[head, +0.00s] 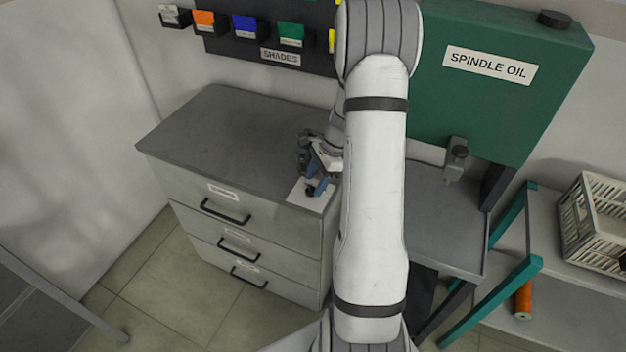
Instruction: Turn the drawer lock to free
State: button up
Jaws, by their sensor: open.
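The grey drawer cabinet (225,135) stands left of my arm, with three handled drawers on its front. A white plate (318,203) lies on the front right corner of its top. A small dark shape (310,189) shows at this plate; it may be the lock's knob, but it is too small to tell which way it points. My gripper (316,188) is just above the plate, with blue fingertips pointing down around or beside the dark shape. Its jaws are open. Whether they touch the shape cannot be told. My arm hides the cabinet's right side.
Coloured shade bins (245,27) hang on the wall behind the cabinet. The green spindle oil tank (500,85) is at the right, with a tap (456,158) over a grey bench (440,230). A shelf with a crate (597,225) stands far right. The cabinet top's left is clear.

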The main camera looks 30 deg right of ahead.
jog(key=shift+a+f, duration=0.2)
jog(key=shift+f, duration=0.25)
jog(key=shift+c, duration=0.3)
jog(key=c, duration=0.9)
